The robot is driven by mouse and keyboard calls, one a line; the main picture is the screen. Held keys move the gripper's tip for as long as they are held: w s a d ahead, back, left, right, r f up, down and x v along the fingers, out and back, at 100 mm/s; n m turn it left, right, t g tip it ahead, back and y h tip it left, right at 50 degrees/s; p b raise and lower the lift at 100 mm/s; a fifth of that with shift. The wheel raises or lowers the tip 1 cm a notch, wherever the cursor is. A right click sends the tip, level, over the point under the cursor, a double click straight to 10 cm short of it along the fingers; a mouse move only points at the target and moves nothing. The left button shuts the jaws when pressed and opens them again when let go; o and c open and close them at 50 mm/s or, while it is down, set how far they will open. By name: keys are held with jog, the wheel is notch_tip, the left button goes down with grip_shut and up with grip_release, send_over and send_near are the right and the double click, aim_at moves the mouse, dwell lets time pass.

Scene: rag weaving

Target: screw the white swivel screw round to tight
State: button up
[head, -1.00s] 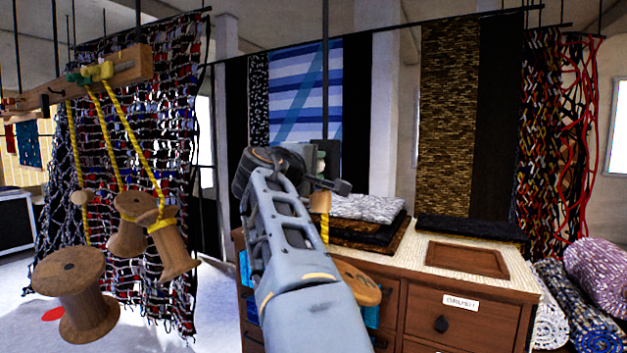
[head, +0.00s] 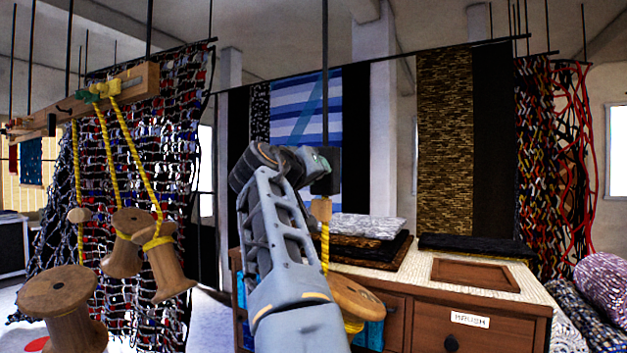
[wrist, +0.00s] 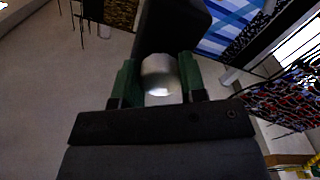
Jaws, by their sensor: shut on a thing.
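The white swivel screw (wrist: 158,75) is a pale, rounded knob in the middle of the wrist view. My gripper (wrist: 158,82) is shut on it, with one green finger against each side. The screw's far end meets a dark block (wrist: 172,30). In the head view my gripper (head: 318,163) is up against the dark block (head: 329,178), which hangs at the lower end of a thin dark rod. The screw itself is hidden there behind my gripper and wrist. How tight it is cannot be seen.
Below the block a yellow rope (head: 325,248) runs from a small wooden piece to a wooden spool (head: 356,297). A wooden cabinet (head: 490,330) with folded textiles (head: 360,226) stands behind. Several spools hang at left from a wooden beam (head: 130,85).

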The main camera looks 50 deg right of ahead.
jog(key=m+b, duration=0.1)
jog(key=m, duration=0.4)
jog(key=shift+f+m+b, duration=0.15)
jog(key=shift+m+b, duration=0.15)
jog(key=shift+b, duration=0.05)
jog(key=shift+m+b, duration=0.45)
jog(key=shift+m, duration=1.65)
jog(key=o, duration=0.9)
jog(key=b+v, duration=0.2)
jog(key=v, duration=1.1)
jog(key=shift+a, duration=0.4)
